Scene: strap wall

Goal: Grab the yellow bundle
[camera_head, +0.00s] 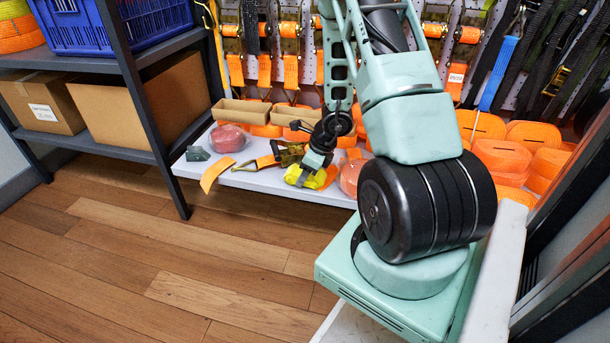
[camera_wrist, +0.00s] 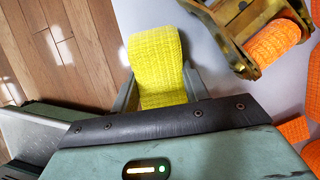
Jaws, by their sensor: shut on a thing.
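The yellow bundle (camera_head: 305,179) is a folded strap on the white shelf, near its front edge. In the wrist view the yellow bundle (camera_wrist: 155,62) sits between the two fingers of my gripper (camera_wrist: 162,88). In the head view my gripper (camera_head: 311,172) reaches down onto the bundle from above. It is shut on the bundle. The fingertips are partly hidden by the bundle and the gripper body. I cannot tell whether the bundle is clear of the shelf.
A ratchet buckle with orange strap (camera_wrist: 262,38) lies close to the right of the bundle. A pink wrapped bundle (camera_head: 228,138) and several orange rolls (camera_head: 500,156) are on the white shelf (camera_head: 262,180). Straps hang behind. The wooden floor (camera_head: 150,250) in front is clear.

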